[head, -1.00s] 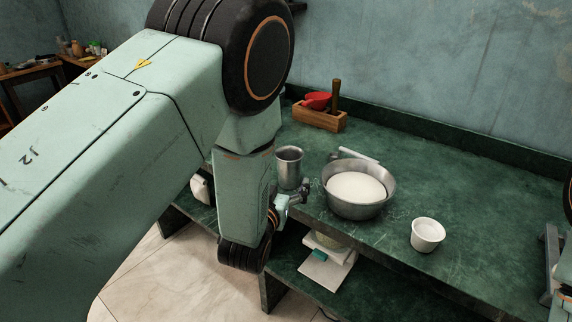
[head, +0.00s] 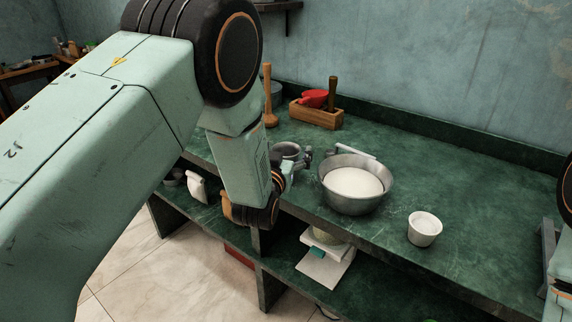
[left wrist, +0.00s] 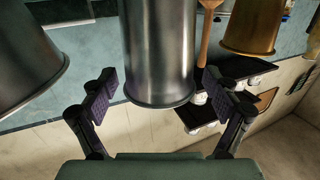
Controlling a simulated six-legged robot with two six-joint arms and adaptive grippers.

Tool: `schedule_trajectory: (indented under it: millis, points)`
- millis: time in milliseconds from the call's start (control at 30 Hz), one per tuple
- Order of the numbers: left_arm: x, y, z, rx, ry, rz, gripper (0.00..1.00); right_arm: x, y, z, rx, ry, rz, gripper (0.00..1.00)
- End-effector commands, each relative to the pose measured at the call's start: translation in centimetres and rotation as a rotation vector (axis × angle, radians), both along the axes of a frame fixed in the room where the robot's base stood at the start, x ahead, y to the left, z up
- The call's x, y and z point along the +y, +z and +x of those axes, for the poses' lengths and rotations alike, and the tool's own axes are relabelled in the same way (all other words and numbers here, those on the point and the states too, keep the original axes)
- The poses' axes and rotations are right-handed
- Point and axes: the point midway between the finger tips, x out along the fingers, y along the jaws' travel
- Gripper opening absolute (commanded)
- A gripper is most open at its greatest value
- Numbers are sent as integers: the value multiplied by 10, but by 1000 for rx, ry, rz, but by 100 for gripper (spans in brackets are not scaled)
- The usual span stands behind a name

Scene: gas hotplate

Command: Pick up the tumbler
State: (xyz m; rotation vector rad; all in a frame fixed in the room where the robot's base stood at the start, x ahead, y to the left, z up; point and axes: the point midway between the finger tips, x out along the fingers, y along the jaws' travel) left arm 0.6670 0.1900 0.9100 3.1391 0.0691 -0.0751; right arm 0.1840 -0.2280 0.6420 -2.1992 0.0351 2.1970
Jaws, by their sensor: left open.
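The tumbler is a plain grey metal cup. In the head view its rim (head: 287,147) shows on the green counter, and my left gripper and forearm hide its lower part. In the left wrist view the tumbler (left wrist: 160,50) stands large in the middle, between the two spread fingers. My left gripper (left wrist: 160,92) is open, with a visible gap between each finger pad and the tumbler's sides. In the head view the left gripper (head: 301,162) is at the tumbler's near right side. My right gripper cannot be made out.
A metal basin of white contents (head: 356,187) stands close right of the tumbler. A white cup (head: 424,229) is farther right. A wooden box with a red scoop (head: 316,117) and a wooden pestle (head: 268,100) stand behind. A scale (head: 326,262) is on the lower shelf.

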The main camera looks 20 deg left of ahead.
Motion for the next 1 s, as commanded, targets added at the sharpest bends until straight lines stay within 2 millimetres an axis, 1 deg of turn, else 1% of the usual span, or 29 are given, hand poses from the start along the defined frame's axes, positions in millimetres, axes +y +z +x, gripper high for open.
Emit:
schedule_trajectory:
  millis: [167,833,867,1000]
  points:
    - [0,0,1,0,0,0,87,0,0,0,-1,0,0,40]
    - [0,-1,0,3,0,0,30,0,0,0,-1,0,0,40]
    - [0,-1,0,3,0,0,28,0,0,0,-1,0,0,40]
    - [0,-1,0,1,0,0,28,0,0,0,-1,0,0,40]
